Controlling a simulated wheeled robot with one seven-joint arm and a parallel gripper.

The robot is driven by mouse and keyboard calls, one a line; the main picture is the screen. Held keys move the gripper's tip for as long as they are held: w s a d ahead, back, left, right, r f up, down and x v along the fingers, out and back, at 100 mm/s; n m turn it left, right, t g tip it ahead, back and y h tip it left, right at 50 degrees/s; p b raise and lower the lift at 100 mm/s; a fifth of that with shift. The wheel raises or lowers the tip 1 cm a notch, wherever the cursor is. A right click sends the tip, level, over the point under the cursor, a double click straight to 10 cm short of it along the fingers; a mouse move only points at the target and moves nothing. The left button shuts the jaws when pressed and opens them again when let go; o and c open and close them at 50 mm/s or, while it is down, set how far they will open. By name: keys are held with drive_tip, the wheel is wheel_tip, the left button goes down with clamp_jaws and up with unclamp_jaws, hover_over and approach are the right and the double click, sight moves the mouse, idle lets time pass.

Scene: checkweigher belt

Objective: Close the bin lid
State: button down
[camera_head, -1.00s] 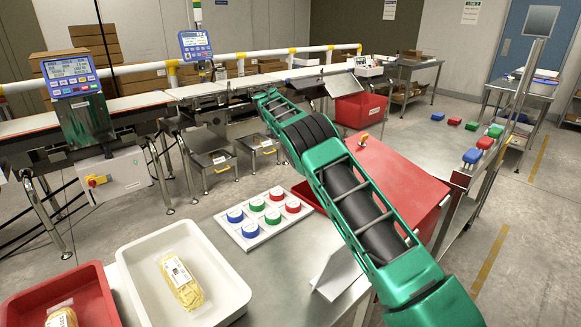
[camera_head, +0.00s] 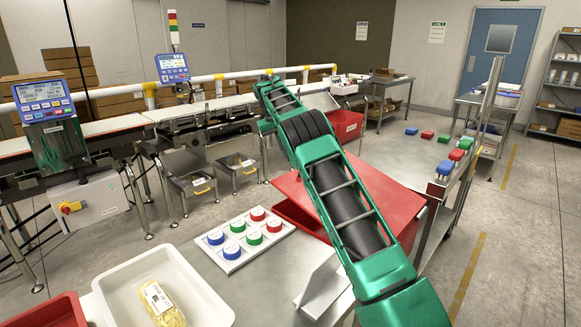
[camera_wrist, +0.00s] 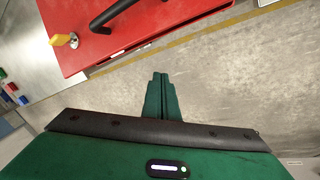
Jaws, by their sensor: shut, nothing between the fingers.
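The red bin's lid (camera_head: 392,190) is a broad red panel beside my green arm in the head view. My arm crosses in front of its left part. In the wrist view the red panel (camera_wrist: 140,28) fills the top, with a black bar handle (camera_wrist: 112,14) and a yellow key-like piece (camera_wrist: 62,40). I cannot tell how far the lid stands open. My gripper (camera_wrist: 161,78) is shut and empty, below the panel's edge in that picture, over bare floor and apart from the panel. I cannot make out the gripper in the head view.
A white board with coloured round buttons (camera_head: 234,255), a white tray (camera_head: 208,309) with a yellow pack (camera_head: 160,303) and a red tray (camera_head: 50,312) lie on the near table. Coloured blocks (camera_head: 444,168) line the right edge. Open floor (camera_head: 520,225) lies right.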

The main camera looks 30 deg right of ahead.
drive_tip(key=s+d+r+n+t+y, duration=0.15)
drive_tip(key=s+r+n, duration=0.45)
drive_tip(key=n, duration=0.6)
drive_tip(key=s+r+n+t+y, duration=0.1)
drive_tip(key=s+r+n+y, duration=0.35)
drive_tip(key=n, duration=0.75)
drive_tip(key=shift+g+h, duration=0.25)
drive_tip(key=shift+h, duration=0.35)
drive_tip(key=x, duration=0.4)
drive_tip(key=s+x, duration=0.1)
drive_tip(key=x, duration=0.7)
drive_tip(key=shift+s+a+f, duration=0.1)
drive_tip(key=shift+a+f, duration=0.15)
drive_tip(key=shift+f, duration=0.3)
drive_tip(key=shift+a, duration=0.1)
